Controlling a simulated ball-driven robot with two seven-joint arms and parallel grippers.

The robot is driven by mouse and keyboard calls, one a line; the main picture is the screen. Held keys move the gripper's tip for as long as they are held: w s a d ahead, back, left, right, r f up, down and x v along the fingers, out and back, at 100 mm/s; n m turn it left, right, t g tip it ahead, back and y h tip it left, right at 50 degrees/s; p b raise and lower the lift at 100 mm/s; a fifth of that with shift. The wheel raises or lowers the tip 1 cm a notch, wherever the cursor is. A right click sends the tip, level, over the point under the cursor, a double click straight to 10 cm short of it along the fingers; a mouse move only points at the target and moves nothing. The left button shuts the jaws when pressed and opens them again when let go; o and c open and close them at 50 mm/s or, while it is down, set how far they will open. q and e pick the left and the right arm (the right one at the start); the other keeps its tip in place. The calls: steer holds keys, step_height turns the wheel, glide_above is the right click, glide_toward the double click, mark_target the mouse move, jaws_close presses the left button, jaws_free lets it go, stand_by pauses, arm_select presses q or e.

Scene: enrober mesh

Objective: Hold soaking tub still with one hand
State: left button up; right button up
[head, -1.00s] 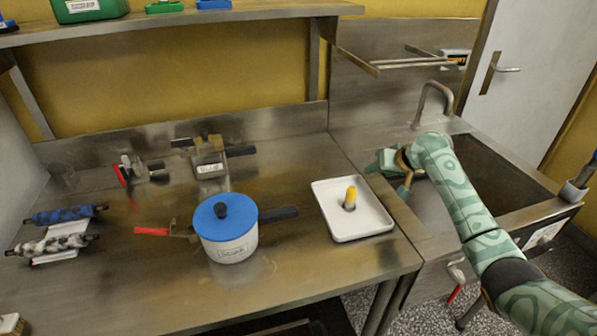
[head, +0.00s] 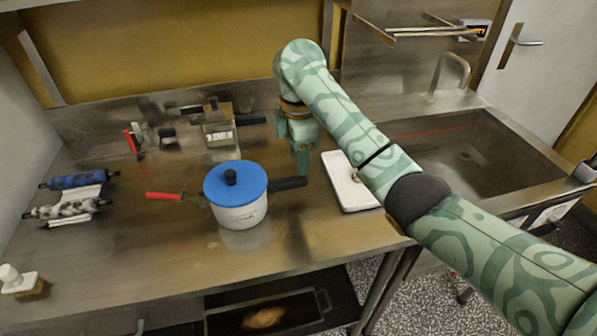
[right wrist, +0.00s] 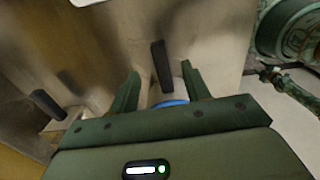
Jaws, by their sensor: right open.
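The soaking tub appears to be the white pot (head: 243,216) with a blue lid (head: 236,182) and a black knob, upright on the steel counter. Its black side handle (head: 288,184) points right. My right gripper (head: 303,168) is open and empty, pointing down just behind and above that handle. In the right wrist view the handle (right wrist: 160,66) shows between the two spread fingers (right wrist: 162,82), apart from them, and a bit of the blue lid (right wrist: 172,103) shows near the palm. My left gripper is not in view.
A white tray (head: 340,170) lies right of the pot, partly hidden by my right arm. A red-handled tool (head: 165,195) lies left of the pot. A metal box with a black handle (head: 218,134) stands behind. Rollers (head: 68,208) lie far left; a sink (head: 470,160) is right.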

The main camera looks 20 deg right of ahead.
mark_target(298, 177)
step_height(298, 177, down, 9)
steer(key=shift+r, duration=0.15)
jaws_close()
stand_by(0.6)
